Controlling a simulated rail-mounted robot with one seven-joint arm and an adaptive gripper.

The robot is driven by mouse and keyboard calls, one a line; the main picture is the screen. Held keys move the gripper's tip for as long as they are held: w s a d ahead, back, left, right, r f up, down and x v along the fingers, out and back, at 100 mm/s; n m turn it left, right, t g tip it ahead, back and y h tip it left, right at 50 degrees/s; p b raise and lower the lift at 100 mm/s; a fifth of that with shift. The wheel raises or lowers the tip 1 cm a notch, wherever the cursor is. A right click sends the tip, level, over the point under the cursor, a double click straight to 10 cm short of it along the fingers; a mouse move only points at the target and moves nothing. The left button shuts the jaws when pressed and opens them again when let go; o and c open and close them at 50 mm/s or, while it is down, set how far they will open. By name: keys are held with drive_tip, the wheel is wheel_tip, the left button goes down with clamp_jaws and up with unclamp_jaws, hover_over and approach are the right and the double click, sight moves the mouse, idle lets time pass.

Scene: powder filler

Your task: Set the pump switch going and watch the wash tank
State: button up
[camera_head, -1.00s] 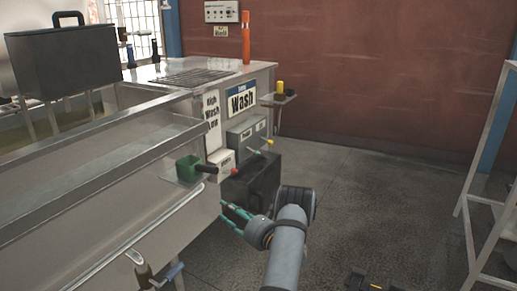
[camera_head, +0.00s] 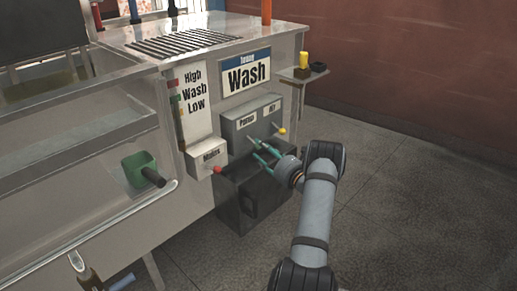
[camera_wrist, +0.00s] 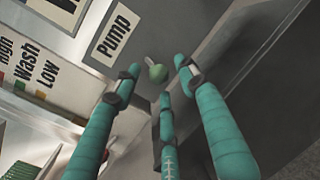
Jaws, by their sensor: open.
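The pump switch is a short lever with a green knob (camera_wrist: 157,73), below the "Pump" label (camera_wrist: 113,38) in the wrist view. In the head view its grey switch box (camera_head: 236,135) is on the front of the wash tank (camera_head: 270,45). My gripper (camera_head: 262,153) is open just in front of this box. In the wrist view, its teal fingers (camera_wrist: 155,75) are spread with the green knob between their tips; I see no contact. The High/Wash/Low level panel (camera_head: 193,98) has coloured marks along its left edge.
A yellow-knobbed lever (camera_head: 282,130) is just right of my gripper. A red-knobbed lever (camera_head: 217,170) is on the lower left box. A dark box (camera_head: 240,205) stands below. Floor at right is clear.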

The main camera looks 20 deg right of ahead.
sight(258, 146)
drive_tip(key=shift+w+a, duration=0.2)
drive_tip(key=shift+w, duration=0.55)
drive_tip(key=shift+w+a, duration=0.2)
drive_tip(key=shift+w, duration=0.55)
drive_tip(key=shift+c, duration=0.7)
clamp_jaws()
drive_tip(key=shift+d, duration=0.1)
